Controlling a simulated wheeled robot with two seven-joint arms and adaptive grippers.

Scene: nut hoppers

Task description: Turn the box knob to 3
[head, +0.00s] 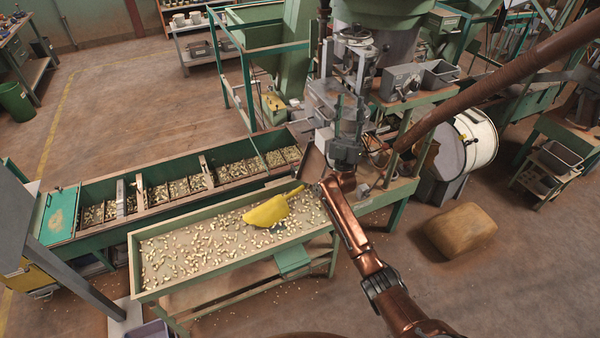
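My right gripper (349,100) is at the end of the copper-coloured arm, in front of the grey machine parts at the upper middle of the head view. Its fingers point away from me, and I cannot tell whether they are open or shut. A grey control box (401,80) with a small dark knob-like part on its front stands to the right of the gripper. A yellow box (274,104) stands to its left, on the green frame. I cannot tell which box carries the task's knob, and no number can be read. My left gripper is not in view.
A green-edged tray table (160,285) with scattered nuts and a yellow scoop (268,211) stands at lower left. A divided green trough (75,240) lies behind it. A brown sack (460,231) lies on the floor at right. A thick brown pipe (490,85) slants across the upper right.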

